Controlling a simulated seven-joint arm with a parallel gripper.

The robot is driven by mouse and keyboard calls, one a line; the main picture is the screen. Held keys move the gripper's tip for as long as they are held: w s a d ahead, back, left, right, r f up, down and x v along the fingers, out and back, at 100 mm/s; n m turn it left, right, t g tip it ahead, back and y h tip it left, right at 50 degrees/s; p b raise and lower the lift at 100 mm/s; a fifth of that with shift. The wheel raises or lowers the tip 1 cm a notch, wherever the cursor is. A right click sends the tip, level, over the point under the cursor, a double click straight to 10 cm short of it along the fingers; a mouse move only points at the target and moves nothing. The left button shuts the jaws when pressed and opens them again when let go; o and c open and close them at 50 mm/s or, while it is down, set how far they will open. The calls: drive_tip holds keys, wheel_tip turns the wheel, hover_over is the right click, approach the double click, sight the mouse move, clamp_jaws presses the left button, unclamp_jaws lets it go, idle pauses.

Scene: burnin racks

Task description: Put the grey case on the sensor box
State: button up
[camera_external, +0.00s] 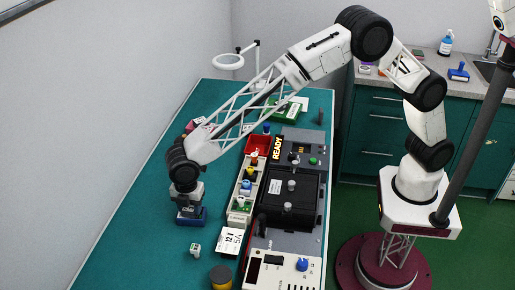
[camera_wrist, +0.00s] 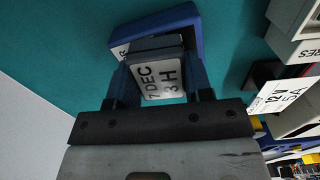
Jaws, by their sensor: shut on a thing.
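My gripper (camera_external: 188,205) points down at the left part of the green table. In the wrist view its two fingers (camera_wrist: 160,85) are shut on a small grey case (camera_wrist: 160,82) with a white label of dark letters, including "DEC". Just beyond the case is a blue box (camera_wrist: 178,20) with a partly hidden white label ending in "R". The blue box also shows below my gripper in the external view (camera_external: 191,218). I cannot tell whether the case touches the box, or whether this is the sensor box; its name is not readable.
Right of my gripper stand a pale rack (camera_external: 241,200) of small coloured parts and a black unit (camera_external: 285,200). The table's left side is clear.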

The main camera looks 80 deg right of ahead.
drive_tip(key=shift+f, duration=0.1)
idle(0.3)
drive_tip(key=o, duration=0.9)
drive_tip(key=shift+o, duration=0.2)
wheel_tip(320, 180, up, 12)
idle(0.7)
